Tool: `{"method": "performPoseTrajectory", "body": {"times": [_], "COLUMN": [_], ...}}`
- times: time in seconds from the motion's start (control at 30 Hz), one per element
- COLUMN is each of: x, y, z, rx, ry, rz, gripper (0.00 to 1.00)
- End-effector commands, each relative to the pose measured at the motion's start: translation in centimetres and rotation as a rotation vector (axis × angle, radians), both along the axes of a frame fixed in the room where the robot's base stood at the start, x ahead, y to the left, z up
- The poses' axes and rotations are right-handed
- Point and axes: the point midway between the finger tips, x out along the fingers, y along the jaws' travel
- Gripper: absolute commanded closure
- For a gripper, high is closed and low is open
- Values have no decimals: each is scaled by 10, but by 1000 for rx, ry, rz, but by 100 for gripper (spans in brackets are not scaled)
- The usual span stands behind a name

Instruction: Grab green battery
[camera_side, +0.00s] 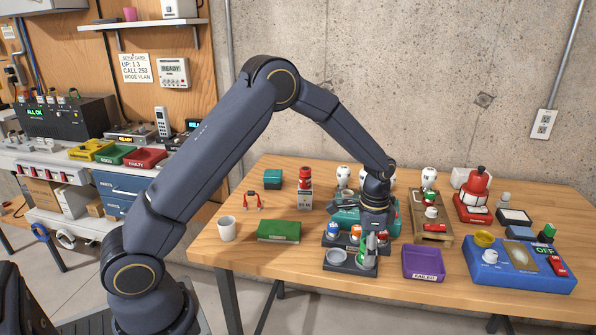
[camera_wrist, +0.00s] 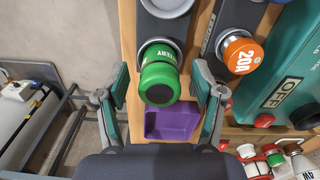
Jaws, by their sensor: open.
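The green battery (camera_wrist: 158,82), labelled "BATTERY", stands in a socket of a dark grey holder (camera_wrist: 165,28) in the wrist view. In the side view the battery (camera_side: 361,256) shows in part at the front of the table, in the dark holder (camera_side: 349,266) beside an empty round socket. My gripper (camera_wrist: 160,80) is open, with one finger on each side of the battery and a gap to each. In the side view my gripper (camera_side: 372,240) is low over the holder and hides part of the battery.
An orange-topped "20A" piece (camera_wrist: 242,53) and a blue-topped piece (camera_side: 332,229) stand in the holder behind. A purple "FAILED" tray (camera_side: 423,276) is to the right. A teal box (camera_wrist: 293,75) marked "OFF" stands close by. A green book-like block (camera_side: 279,231) lies left.

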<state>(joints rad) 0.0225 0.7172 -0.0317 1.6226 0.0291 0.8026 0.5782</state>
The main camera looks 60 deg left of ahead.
Motion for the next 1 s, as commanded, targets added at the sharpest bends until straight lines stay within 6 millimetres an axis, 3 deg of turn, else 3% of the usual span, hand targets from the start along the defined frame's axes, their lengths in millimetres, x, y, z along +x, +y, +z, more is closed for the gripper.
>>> {"method": "performPoseTrajectory", "body": {"times": [0.1,0.33,1.0], "x": [0,0,0], "y": [0,0,0], "z": [-10,-11,-10], "rx": [0,-1,0], "ry": [0,-1,-1], "rz": [0,-1,0], "gripper": [32,33,100]}}
